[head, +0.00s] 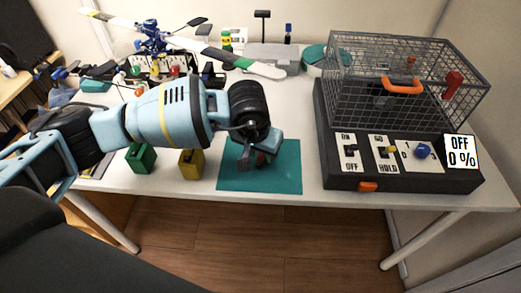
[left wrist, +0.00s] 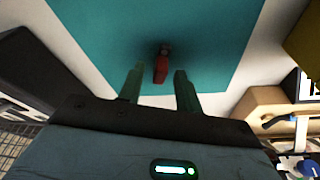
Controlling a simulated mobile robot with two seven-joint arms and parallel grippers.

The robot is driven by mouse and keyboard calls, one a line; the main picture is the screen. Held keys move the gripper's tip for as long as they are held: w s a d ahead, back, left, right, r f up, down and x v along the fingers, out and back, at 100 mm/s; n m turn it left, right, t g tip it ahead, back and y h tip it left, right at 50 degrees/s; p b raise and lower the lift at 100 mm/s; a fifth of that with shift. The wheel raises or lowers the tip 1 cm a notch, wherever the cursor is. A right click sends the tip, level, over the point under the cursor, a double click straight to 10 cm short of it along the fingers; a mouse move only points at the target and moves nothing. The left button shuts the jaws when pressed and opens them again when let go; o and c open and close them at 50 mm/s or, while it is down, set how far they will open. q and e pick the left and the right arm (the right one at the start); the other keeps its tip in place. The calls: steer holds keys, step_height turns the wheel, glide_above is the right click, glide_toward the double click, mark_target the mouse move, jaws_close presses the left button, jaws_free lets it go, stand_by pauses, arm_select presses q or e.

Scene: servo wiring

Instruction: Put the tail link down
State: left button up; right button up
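My left gripper (head: 262,152) is low over the teal mat (head: 285,178) at the table's front. In the left wrist view its two green fingers (left wrist: 158,88) are apart, with a gap on both sides of a small red part (left wrist: 161,70). This part, which looks like the tail link, has a dark far end and appears to be on the mat (left wrist: 100,40). In the head view the red part (head: 261,159) is mostly hidden by the gripper. My right gripper is not in view.
A green block (head: 141,158) and a yellow block (head: 190,163) stand left of the mat. A wire cage (head: 400,80) on a black base with switches (head: 385,155) stands to the right. A long rotor (head: 190,42) extends across the back. The mat's front is clear.

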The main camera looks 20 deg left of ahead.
arm_select(q)
steer(key=shift+r, duration=0.6)
steer(key=v, duration=1.1)
steer(key=shift+s, duration=0.1)
